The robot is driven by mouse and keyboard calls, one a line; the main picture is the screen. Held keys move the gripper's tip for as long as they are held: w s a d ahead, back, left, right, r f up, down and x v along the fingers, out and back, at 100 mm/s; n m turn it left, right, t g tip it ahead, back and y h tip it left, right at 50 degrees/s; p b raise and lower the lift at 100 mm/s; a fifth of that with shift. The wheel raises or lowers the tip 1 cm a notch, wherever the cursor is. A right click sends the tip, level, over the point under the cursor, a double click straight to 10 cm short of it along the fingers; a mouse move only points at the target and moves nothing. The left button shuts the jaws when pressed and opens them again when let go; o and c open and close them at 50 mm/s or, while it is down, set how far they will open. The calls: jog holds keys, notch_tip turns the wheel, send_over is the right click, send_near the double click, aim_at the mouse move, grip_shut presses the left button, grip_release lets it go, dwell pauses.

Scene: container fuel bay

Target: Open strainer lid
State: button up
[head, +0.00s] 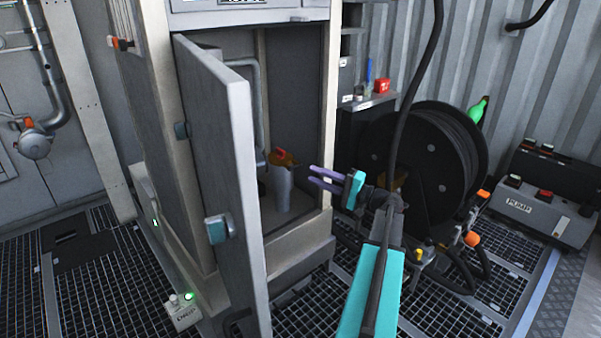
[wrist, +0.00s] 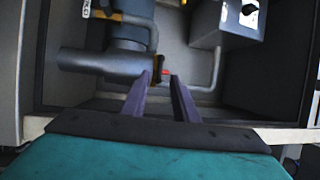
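The strainer (head: 283,190) is a grey upright cylinder inside the open cabinet. Its brass-brown lid (head: 286,160) is on top, with a red part (head: 280,153) on it. A small red piece (wrist: 165,72) shows beyond my fingertips. My gripper (head: 318,174) has purple fingers that are apart with nothing between them. It is at the right side of the cabinet opening, right of the strainer and apart from it.
The cabinet door (head: 225,170) stands open on the left of the opening. A grey pipe (head: 254,100) bends down inside the cabinet. A grey box (wrist: 228,25) is at the upper right in the wrist view. A black hose reel (head: 425,150) stands right of the cabinet.

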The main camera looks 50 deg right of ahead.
jog(key=b, duration=0.2)
send_near(284, 161)
jog(key=shift+w+a+r, duration=0.15)
jog(key=shift+w+a, duration=0.4)
jog(key=shift+w, duration=0.15)
jog(key=shift+w+a+r, duration=0.15)
jog(key=shift+w+a, duration=0.35)
jog(key=shift+w, duration=0.2)
grip_shut()
dwell(0.4)
